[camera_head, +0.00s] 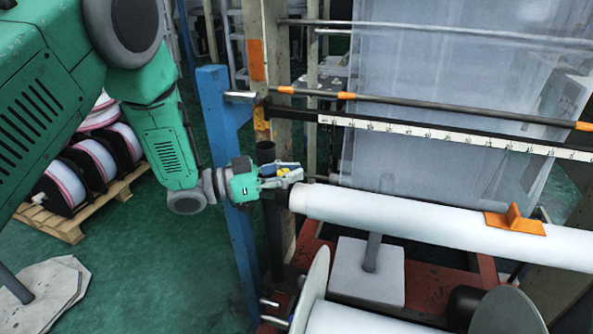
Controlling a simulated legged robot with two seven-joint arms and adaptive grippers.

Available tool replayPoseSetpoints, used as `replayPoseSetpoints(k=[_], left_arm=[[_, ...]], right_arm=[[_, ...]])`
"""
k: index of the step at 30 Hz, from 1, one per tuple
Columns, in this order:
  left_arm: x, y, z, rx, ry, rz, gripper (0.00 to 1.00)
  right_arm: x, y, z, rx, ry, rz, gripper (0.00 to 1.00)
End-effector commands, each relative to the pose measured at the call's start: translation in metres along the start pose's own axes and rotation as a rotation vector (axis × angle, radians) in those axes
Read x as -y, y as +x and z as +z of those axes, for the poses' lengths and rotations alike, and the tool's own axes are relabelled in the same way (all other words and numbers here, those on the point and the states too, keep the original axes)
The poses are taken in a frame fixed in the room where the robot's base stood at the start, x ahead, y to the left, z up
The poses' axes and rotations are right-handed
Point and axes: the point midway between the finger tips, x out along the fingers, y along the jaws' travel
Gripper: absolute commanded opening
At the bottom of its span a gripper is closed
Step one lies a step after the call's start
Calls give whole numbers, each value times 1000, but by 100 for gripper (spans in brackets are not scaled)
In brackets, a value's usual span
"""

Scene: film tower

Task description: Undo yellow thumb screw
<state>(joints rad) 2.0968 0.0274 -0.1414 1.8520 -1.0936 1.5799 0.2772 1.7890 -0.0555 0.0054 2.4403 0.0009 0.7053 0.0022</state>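My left gripper (284,174) reaches in from the left, its green wrist in front of the blue post. Its fingers are at the left end of the white film roll (420,222). A small yellow piece (291,177), which looks like the yellow thumb screw, shows right at the fingertips. It is too small to tell whether the fingers are closed on it or only beside it. My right gripper is not in view.
A blue post (221,150) stands close behind my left wrist. A ruler bar (440,134) and a rod with orange collars cross above the roll. An orange block (516,221) sits on the roll. Wrapped reels (90,160) stand on a pallet at left.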

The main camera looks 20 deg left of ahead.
Motion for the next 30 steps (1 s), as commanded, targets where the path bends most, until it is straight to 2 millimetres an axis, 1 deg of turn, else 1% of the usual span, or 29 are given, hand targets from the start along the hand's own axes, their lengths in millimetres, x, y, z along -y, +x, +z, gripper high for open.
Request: replayPoseSetpoints(k=[1, 16, 20, 26, 30], left_arm=[[8, -10, 5, 17, 0, -29, 0], [9, 0, 3, 21, 8, -39, 0], [9, 1, 2, 20, 8, -67, 0], [8, 3, 2, 16, 7, -165, 0], [7, 4, 1, 10, 6, -275, 0]], right_arm=[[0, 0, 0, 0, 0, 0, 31], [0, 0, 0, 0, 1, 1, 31], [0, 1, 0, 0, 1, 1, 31], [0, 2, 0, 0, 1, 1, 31], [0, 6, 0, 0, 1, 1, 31]])
